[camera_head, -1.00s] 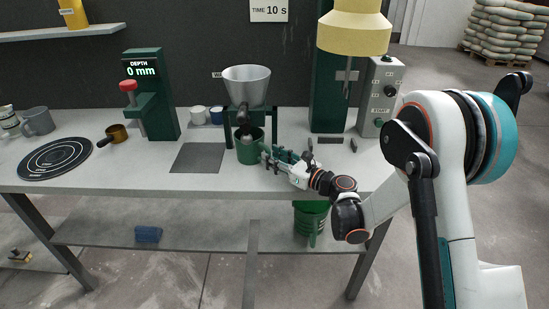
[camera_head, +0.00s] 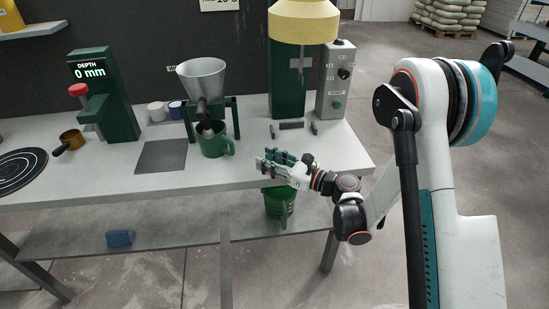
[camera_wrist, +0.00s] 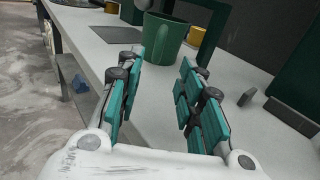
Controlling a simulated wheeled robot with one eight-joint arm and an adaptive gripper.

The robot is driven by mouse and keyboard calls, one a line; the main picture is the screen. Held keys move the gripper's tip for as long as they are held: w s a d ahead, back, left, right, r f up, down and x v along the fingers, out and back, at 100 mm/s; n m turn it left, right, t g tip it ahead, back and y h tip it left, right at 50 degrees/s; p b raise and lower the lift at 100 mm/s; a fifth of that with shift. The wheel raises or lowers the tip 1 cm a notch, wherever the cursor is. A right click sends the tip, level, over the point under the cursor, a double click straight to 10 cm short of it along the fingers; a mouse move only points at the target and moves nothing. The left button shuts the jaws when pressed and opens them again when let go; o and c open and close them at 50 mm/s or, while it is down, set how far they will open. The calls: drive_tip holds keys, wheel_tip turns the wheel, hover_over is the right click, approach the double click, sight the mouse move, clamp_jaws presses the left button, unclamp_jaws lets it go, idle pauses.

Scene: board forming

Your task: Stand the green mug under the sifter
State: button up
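The green mug (camera_head: 212,143) stands upright on the bench, beneath the spout of the sifter, a grey metal funnel (camera_head: 202,78) on a dark green stand (camera_head: 235,116). Its handle points right. The mug also shows in the wrist view (camera_wrist: 165,38), beyond my fingers and apart from them, with part of the stand behind it. My gripper (camera_head: 268,162) is to the right of and in front of the mug, by the bench's front edge. In the wrist view its teal fingers (camera_wrist: 155,88) are spread with nothing between them.
A grey square mat (camera_head: 161,157) lies left of the mug. A brass pot (camera_head: 70,141) and a depth press (camera_head: 106,95) stand farther left. Small dark pieces (camera_head: 292,126) lie right of the sifter. A green bucket (camera_head: 279,203) is below the bench top.

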drive_tip(key=w+d+r+m+t+h, duration=0.4)
drive_tip(key=d+r+m, duration=0.3)
drive_tip(key=r+m, duration=0.35)
drive_tip(key=w+d+r+m+t+h, duration=0.2)
drive_tip(key=d+r+m+t+h, duration=0.3)
drive_tip(key=d+r+m, duration=0.55)
drive_tip(key=s+d+r+m+t+h, duration=0.25)
drive_tip(key=d+r+m+h, duration=0.25)
drive_tip(key=m, duration=0.3)
drive_tip(key=s+d+f+m+g+h, duration=0.2)
drive_tip(key=s+d+m+g, duration=0.15)
drive_tip(key=s+m, duration=0.3)
drive_tip(key=s+d+f+m+g+h, duration=0.25)
drive_tip(key=s+d+m, duration=0.2)
drive_tip(key=s, duration=0.25)
drive_tip(key=s+a+f+m+g+y, duration=0.1)
drive_tip(key=s+f+m+g, duration=0.2)
drive_tip(key=s, duration=0.6)
drive_tip(key=s+a+f+m+g+y, duration=0.1)
drive_tip(key=s+a+f+m+g, duration=0.1)
drive_tip(key=s+f+m, duration=0.3)
drive_tip(key=s+g, duration=0.1)
drive_tip(key=s, duration=0.3)
drive_tip(key=shift+s+f+m, duration=0.2)
drive_tip(key=shift+f+m, duration=0.15)
drive_tip(key=shift+m, duration=0.05)
